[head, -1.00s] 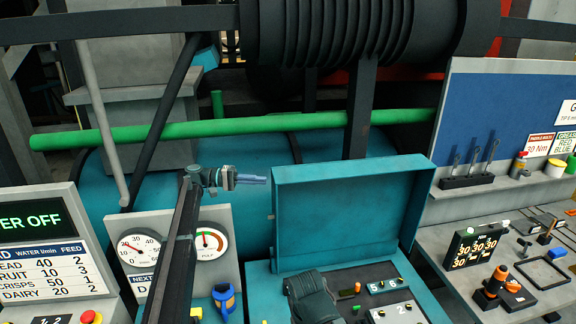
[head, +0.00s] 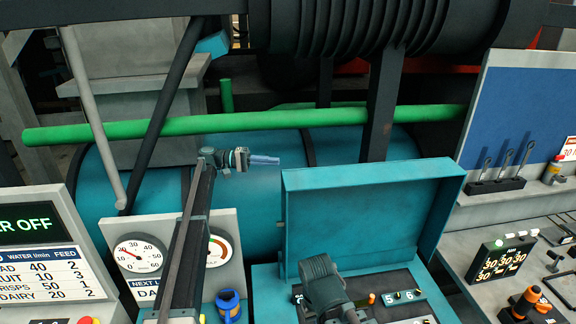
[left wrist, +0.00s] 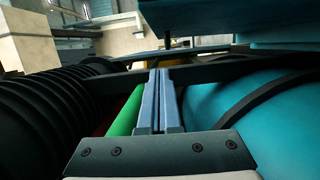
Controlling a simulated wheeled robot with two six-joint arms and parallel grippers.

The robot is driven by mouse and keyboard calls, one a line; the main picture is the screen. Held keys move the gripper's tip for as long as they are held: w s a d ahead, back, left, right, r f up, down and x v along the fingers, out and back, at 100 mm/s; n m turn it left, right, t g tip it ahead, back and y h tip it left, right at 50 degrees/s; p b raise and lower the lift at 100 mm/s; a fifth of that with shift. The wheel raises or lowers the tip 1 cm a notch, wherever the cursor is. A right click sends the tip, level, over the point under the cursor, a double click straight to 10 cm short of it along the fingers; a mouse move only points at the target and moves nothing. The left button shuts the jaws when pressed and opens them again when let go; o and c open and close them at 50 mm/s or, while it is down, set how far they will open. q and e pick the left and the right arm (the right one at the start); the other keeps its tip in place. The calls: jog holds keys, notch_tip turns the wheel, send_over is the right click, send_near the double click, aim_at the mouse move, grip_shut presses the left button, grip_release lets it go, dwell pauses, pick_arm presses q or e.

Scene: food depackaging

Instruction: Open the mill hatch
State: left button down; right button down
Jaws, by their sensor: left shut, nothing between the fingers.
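A large teal drum (head: 345,145), apparently the mill, lies behind the green bar (head: 290,120). I cannot make out a hatch on it for sure. My left gripper (head: 278,160) is shut and empty, pointing right in front of the drum, just below the bar. In the left wrist view its blue fingers (left wrist: 158,75) are together, with the drum (left wrist: 250,110) at right and the bar (left wrist: 124,122) at left. A dark teal wrist part, apparently of my right arm, rises at the bottom middle of the head view; its fingers do not show.
A teal box lid (head: 365,210) stands raised behind a button panel (head: 405,297). Two gauges (head: 140,255) and a lit display (head: 30,225) stand at the left. A workbench with tools (head: 497,185) is at the right. A black ribbed cylinder (head: 350,25) hangs above.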

aim_at(306, 185)
pick_arm(q)
jog(key=s+d, duration=0.1)
jog(key=d, duration=0.2)
jog(key=s+d, duration=0.2)
jog(key=d, duration=0.1)
jog(key=s+d, duration=0.1)
jog(key=d, duration=0.3)
jog(key=shift+s+f, duration=0.15)
jog(key=shift+d, duration=0.1)
jog(key=s, duration=0.3)
jog(key=s+d, duration=0.1)
jog(key=s, duration=0.2)
jog(key=s+b, duration=0.1)
jog(key=s, duration=0.1)
jog(key=shift+s+d+f, duration=0.3)
jog(key=shift+s+f, duration=0.05)
jog(key=shift+s, duration=0.05)
jog(key=shift+w, duration=0.2)
